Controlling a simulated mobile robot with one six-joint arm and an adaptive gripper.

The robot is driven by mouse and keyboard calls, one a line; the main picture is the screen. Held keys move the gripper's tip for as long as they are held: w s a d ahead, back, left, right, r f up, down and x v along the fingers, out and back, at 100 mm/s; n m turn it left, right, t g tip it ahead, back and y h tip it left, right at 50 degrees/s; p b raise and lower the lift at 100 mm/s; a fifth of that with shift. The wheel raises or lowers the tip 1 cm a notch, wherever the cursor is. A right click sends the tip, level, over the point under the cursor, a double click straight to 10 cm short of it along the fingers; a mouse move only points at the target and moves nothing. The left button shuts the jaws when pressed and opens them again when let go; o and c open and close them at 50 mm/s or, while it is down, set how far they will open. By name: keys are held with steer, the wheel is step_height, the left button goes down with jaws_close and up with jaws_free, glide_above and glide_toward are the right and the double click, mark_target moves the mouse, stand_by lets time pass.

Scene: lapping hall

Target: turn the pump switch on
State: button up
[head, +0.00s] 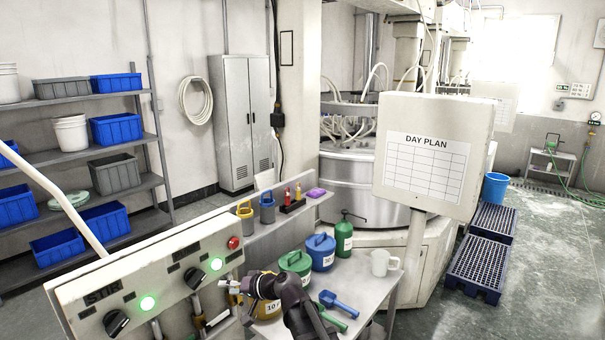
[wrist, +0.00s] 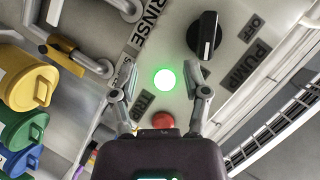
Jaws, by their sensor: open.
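The pump switch (wrist: 205,36) is a black rotary knob with a pale stripe, beside the PUMP and OFF labels on the grey control panel (wrist: 285,12). I cannot tell which mark its stripe points to. In the head view, the pump switch (head: 194,278) is on the right part of the panel. A lit green lamp (wrist: 164,79) and a red button (wrist: 163,120) sit close to it. My gripper (wrist: 160,72) is open and empty, its fingers either side of the green lamp in the picture, apart from the knob. In the head view my gripper (head: 232,287) is in front of the panel's right part.
A second black knob (head: 116,322) and lit lamp (head: 148,303) are at the panel's left, by the STIR label. Lidded containers (head: 321,252), a green bottle (head: 344,238), a blue scoop (head: 338,304) and a white mug (head: 381,263) crowd the bench on the right.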

steer(key=s+d+f+g+h+b, duration=0.1)
steer(key=s+d+f+h, duration=0.3)
steer(key=d, duration=0.8)
steer(key=s+d+f+m+g+h+b, duration=0.1)
steer(key=s+d+f+h, duration=0.3)
steer(key=d, duration=0.8)
steer(key=s+d+f+g+h+b, duration=0.2)
steer(key=s+d+f+h, duration=0.3)
steer(key=d+f, duration=0.5)
steer(key=shift+s+d+m+g+b, duration=0.35)
steer(key=shift+s+d+b, duration=0.4)
steer(key=shift+s+d, duration=0.45)
steer(key=shift+a, duration=0.15)
